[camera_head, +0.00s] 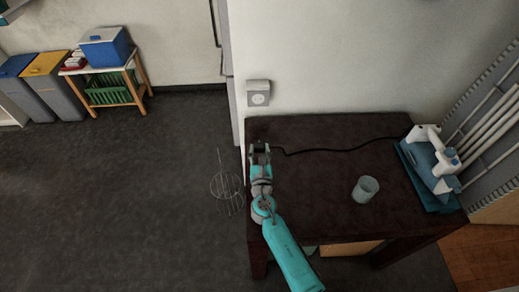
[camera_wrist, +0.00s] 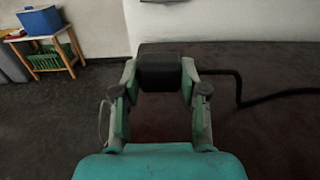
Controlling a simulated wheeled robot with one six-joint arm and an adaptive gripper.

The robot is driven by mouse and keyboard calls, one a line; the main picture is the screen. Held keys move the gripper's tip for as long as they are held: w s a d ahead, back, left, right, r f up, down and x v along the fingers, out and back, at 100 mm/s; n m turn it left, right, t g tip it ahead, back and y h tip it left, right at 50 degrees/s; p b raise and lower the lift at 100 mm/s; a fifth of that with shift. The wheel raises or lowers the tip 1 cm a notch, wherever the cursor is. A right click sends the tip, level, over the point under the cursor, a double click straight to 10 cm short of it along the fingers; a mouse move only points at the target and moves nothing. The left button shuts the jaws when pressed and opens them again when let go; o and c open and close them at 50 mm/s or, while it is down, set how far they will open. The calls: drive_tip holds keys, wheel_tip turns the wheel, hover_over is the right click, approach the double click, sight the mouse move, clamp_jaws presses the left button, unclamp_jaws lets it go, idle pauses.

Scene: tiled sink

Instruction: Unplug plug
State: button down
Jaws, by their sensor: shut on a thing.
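The plug is black and sits between the fingers of my gripper (camera_head: 260,148), over the left edge of the dark table (camera_head: 320,215). In the wrist view the plug (camera_wrist: 160,76) is clasped by both fingers of my gripper (camera_wrist: 160,88). A black cord (camera_head: 335,151) runs from the plug to the right across the table. The cord also shows in the wrist view (camera_wrist: 275,97). The wall socket (camera_head: 258,97) is on the wall behind the table, apart from the plug, and its face looks empty.
A white and blue appliance (camera_head: 433,158) sits on a blue cloth at the right. A wire rack-like object (camera_head: 227,186) is left of the table. The floor at the left is mostly clear.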

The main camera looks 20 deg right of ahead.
drive_tip(key=c, duration=0.5)
unclamp_jaws()
drive_tip(key=shift+c, duration=0.2)
drive_tip(key=v, duration=1.2)
